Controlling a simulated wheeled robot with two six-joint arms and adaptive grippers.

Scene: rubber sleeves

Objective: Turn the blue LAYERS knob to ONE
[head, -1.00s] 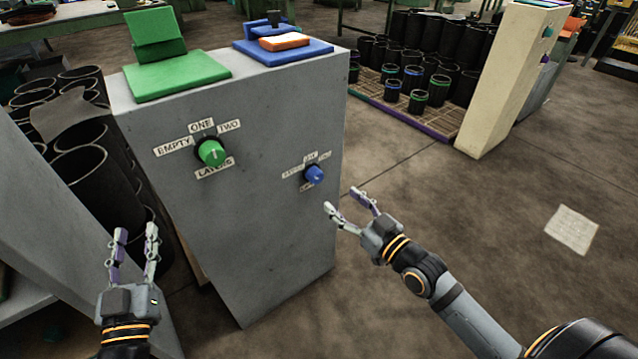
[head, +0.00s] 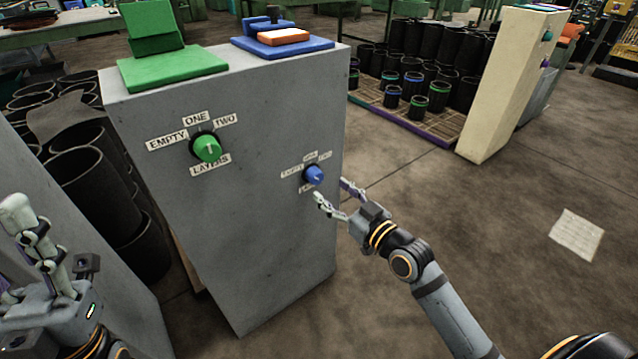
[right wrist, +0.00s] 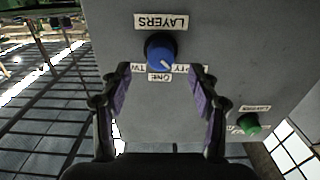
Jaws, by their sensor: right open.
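The blue LAYERS knob (head: 315,175) sits low on the right of the grey cabinet's front, ringed by small white labels. The right wrist view shows this blue knob (right wrist: 160,49) upside down. Its white pointer line slants to the lower right, towards the gap between the ONE label (right wrist: 158,77) and the partly covered EMPTY label. My right gripper (head: 330,190) is open and empty, just in front of and below the knob, not visibly touching it. In the right wrist view its fingertips (right wrist: 161,74) stand apart on either side below the knob. My left gripper (head: 28,245) is at the left edge, seen side-on.
A green knob (head: 207,149) with its own labels is on the same grey cabinet (head: 260,230). Green and blue pads (head: 285,47) lie on top. Black sleeves stand left and behind. A cream post (head: 510,85) stands at right.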

